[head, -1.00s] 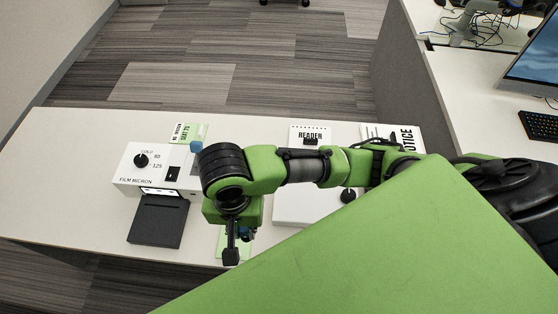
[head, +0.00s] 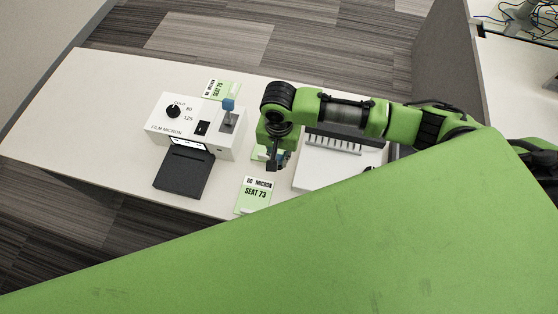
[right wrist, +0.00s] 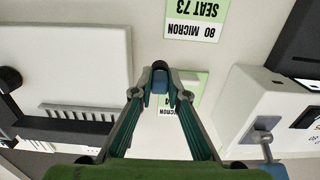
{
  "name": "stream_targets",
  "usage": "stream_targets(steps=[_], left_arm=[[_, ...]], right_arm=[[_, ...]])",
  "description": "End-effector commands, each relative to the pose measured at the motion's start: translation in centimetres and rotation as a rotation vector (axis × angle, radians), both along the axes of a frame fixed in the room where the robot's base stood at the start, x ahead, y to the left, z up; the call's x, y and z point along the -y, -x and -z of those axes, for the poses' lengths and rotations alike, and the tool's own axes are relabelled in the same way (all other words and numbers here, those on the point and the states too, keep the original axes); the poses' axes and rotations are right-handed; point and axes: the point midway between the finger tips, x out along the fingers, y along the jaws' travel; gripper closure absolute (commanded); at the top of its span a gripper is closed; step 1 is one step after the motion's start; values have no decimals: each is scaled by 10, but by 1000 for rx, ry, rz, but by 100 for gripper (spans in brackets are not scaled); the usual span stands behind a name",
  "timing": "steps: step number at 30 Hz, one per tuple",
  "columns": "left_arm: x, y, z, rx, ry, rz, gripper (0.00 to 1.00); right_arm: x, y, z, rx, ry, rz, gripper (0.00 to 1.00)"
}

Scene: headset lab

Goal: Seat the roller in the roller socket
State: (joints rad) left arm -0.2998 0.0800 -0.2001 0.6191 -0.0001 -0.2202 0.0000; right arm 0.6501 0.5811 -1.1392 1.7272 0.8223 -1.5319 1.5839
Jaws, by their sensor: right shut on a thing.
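My right gripper (head: 276,163) is low over the table, between the white box and the white machine. In the right wrist view its fingertips (right wrist: 160,82) are closed on a small blue piece (right wrist: 159,84) with a dark end, which looks like the roller. Below it is a green-and-white card (right wrist: 189,90), partly hidden by the fingers. I cannot tell whether the piece touches anything below. I cannot make out the roller socket for certain. My left gripper is not in view.
The FILM MICRON box (head: 190,138), with a dial and a blue-tipped lever (head: 228,106), stands left. A black tray (head: 183,174) is before it. The white machine (head: 325,172) is at right. An "80 MICRON SEAT 73" card (head: 256,194) lies near the front edge. The table's left end is clear.

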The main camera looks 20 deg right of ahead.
Motion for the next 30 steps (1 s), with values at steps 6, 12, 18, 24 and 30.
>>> stream_targets(steps=[6,12,18,24,30], left_arm=[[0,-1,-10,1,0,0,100],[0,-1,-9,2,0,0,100],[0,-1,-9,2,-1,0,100],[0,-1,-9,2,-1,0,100],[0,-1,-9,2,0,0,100]], right_arm=[[0,1,26,-1,2,0,100],[0,2,28,-1,1,-1,100],[-1,1,31,-1,1,-1,80],[-1,1,31,-1,1,-1,69],[0,1,30,0,1,-1,69]])
